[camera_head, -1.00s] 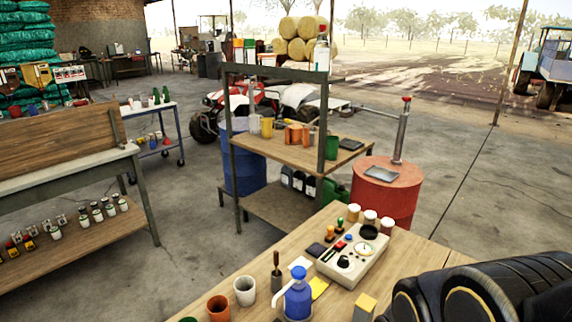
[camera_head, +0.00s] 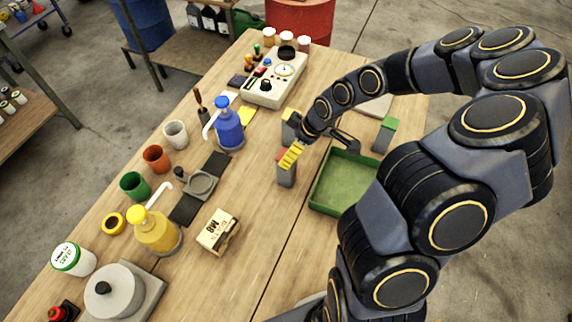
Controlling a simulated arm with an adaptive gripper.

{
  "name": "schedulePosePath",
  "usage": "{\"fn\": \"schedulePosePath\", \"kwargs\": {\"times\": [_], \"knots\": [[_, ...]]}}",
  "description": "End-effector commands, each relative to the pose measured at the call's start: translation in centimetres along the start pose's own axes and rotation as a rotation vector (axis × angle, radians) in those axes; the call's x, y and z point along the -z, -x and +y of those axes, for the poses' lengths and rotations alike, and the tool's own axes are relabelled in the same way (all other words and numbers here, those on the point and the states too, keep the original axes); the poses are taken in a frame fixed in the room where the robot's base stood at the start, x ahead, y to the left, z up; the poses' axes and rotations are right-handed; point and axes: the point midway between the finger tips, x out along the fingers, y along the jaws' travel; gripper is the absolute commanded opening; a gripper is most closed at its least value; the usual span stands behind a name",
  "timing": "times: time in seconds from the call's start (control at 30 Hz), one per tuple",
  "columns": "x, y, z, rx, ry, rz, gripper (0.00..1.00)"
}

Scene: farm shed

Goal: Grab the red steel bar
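The red steel bar (camera_head: 286,175) is a short grey upright block with a red top, standing on the wooden table left of the green tray. My gripper (camera_head: 322,152) is above the table, close to the bar. Its fingers look spread apart: a yellow-striped one overlaps the bar's red top in the picture, and a dark one reaches right over the tray's far edge. I cannot tell whether the striped finger touches the bar. Similar blocks with a yellow top (camera_head: 288,128) and a green top (camera_head: 385,134) stand behind and to the right.
The green tray (camera_head: 330,208) lies right of the bar and looks empty. A blue pump bottle (camera_head: 229,130), a yellow bottle (camera_head: 155,236), a small M8 box (camera_head: 218,232) and several cups stand to the left. A control box (camera_head: 275,80) is farther back. The front middle of the table is clear.

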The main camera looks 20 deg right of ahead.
Motion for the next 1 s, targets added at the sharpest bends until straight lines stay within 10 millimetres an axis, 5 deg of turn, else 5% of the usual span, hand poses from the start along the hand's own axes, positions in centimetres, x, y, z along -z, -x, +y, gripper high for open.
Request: {"fn": "schedulePosePath", "kwargs": {"times": [0.5,0.87,1.0], "knots": [[-0.5,-5.7,-1.0,0.005,0.001,-0.004,0.77],[-0.4,-6.3,-0.9,0.002,0.000,0.003,0.76],[-0.4,-6.3,-0.9,0.003,0.000,0.002,0.17]]}}
